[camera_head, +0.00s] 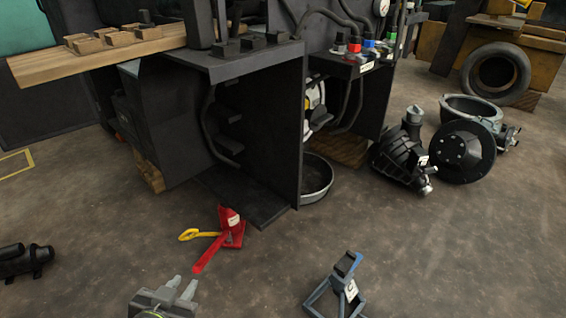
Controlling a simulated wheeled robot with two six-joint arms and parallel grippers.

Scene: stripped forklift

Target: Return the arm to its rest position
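My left gripper (182,285) shows at the bottom edge, left of centre, in the head view. Its two pale fingers point up the picture and stand apart, with nothing seen between them. The rest of my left arm is cut off by the frame's lower edge. The gripper appears just below the end of a red handle in the picture; I see no contact. My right gripper is not in view.
A red jack (232,228) with a yellow loop lies on the floor. A blue stand (345,288) is at bottom centre, a black cylindrical part (25,262) at left. The dark forklift body (250,120) fills the back. Floor at lower right is clear.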

